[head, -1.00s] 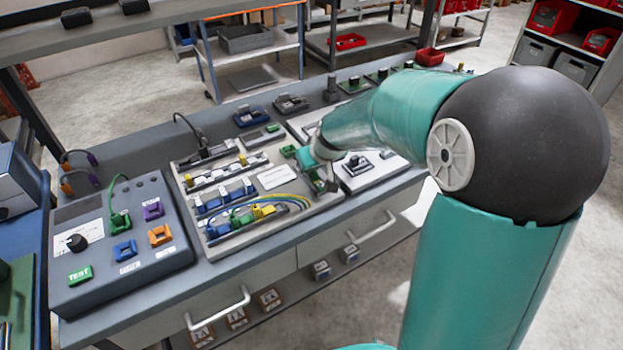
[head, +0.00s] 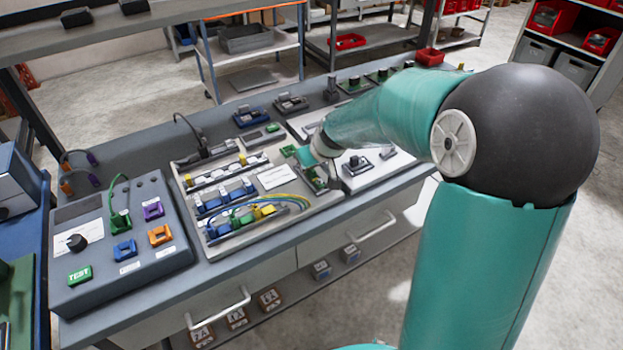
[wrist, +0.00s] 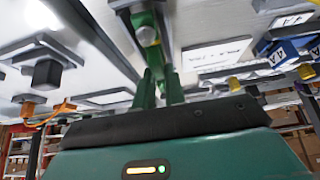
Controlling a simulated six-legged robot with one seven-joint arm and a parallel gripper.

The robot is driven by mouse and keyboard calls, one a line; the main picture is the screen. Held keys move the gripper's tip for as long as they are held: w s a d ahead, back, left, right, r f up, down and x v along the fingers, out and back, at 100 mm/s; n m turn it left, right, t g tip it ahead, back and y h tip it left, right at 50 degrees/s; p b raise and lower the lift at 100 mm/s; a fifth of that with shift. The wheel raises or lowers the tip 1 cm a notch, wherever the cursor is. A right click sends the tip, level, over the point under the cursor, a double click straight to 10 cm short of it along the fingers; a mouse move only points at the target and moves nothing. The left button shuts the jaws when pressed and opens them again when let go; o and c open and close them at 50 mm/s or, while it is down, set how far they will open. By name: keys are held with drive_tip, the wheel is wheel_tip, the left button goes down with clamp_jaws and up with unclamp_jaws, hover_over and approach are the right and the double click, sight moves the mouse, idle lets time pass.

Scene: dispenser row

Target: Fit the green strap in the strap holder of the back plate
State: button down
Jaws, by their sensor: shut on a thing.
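My gripper (head: 318,178) is over the right part of the beige back plate (head: 262,230) in the head view, low and close to its surface. In the wrist view my gripper (wrist: 161,78) shows two dark green fingers reaching away from the camera. They are shut on the green strap (wrist: 146,22), which is seen end-on beside a pale round part. The strap holder cannot be made out clearly; the fingers and a dark fitting cover that area. Whether the strap touches the holder cannot be told.
Yellow and blue wires (head: 290,198) curve over the plate left of my gripper, near blue, green and yellow terminal blocks. A white label (head: 278,177) lies beside them. A white panel with a black knob (head: 357,166) stands close on the right. A grey test box (head: 122,235) is at left.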

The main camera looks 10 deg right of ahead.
drive_tip(key=shift+f, duration=0.3)
drive_tip(key=c, duration=1.2)
unclamp_jaws()
drive_tip(key=shift+r, duration=3.55)
drive_tip(key=v, duration=1.3)
drive_tip(key=shift+s+d+r, duration=0.1)
drive_tip(key=shift+s+r, duration=0.05)
drive_tip(key=shift+r, duration=0.2)
